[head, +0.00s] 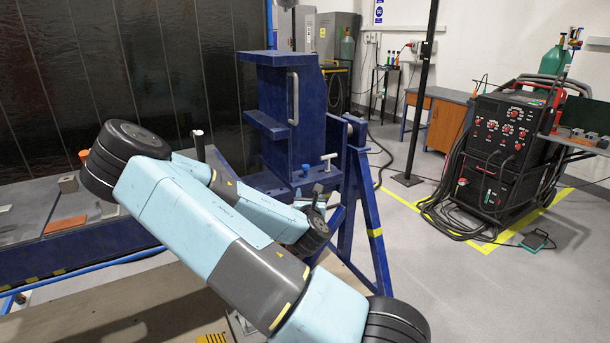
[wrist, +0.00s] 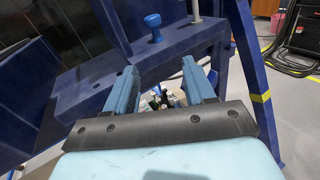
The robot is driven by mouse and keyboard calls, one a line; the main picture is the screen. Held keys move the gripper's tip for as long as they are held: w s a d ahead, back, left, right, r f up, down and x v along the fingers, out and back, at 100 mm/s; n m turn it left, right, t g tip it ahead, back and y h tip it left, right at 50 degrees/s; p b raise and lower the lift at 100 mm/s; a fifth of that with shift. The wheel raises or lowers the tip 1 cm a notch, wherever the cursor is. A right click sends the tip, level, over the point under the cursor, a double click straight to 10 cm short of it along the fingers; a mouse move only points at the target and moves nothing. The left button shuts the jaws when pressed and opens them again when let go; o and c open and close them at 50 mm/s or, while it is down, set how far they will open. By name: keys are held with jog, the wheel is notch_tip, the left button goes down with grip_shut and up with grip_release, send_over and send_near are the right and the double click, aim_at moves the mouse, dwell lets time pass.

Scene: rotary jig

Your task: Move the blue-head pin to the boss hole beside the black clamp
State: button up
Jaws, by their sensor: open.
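The blue-head pin (wrist: 153,25) stands upright in the ledge of the blue jig (wrist: 100,75) in the wrist view. It also shows small in the head view (head: 305,170). My gripper (wrist: 160,75) is open, with its two blue fingers apart and nothing held between them. The pin is beyond the fingertips, towards the top of the wrist view, and not touched. In the head view my arm largely hides the gripper. A dark upright piece with a pale top (head: 198,146) stands left of the jig; I cannot tell if it is the black clamp.
A pale-headed pin (head: 328,160) stands right of the blue one, also in the wrist view (wrist: 196,10). A blue frame leg (head: 370,220) rises close on the right. An orange-topped piece (head: 85,156) and a orange block (head: 65,224) are on the left bench.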

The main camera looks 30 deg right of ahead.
jog(key=n, duration=0.1)
send_near(305, 174)
jog(key=w, duration=0.1)
jog(key=w+d, duration=0.1)
jog(key=w, duration=0.1)
jog(key=shift+d+t, duration=0.3)
jog(key=shift+t, duration=0.1)
jog(key=shift+f+x, duration=0.15)
jog(key=shift+x, duration=1.1)
jog(key=shift+f+x, duration=0.15)
jog(key=shift+x, duration=1.1)
jog(key=shift+d, duration=0.15)
grip_shut()
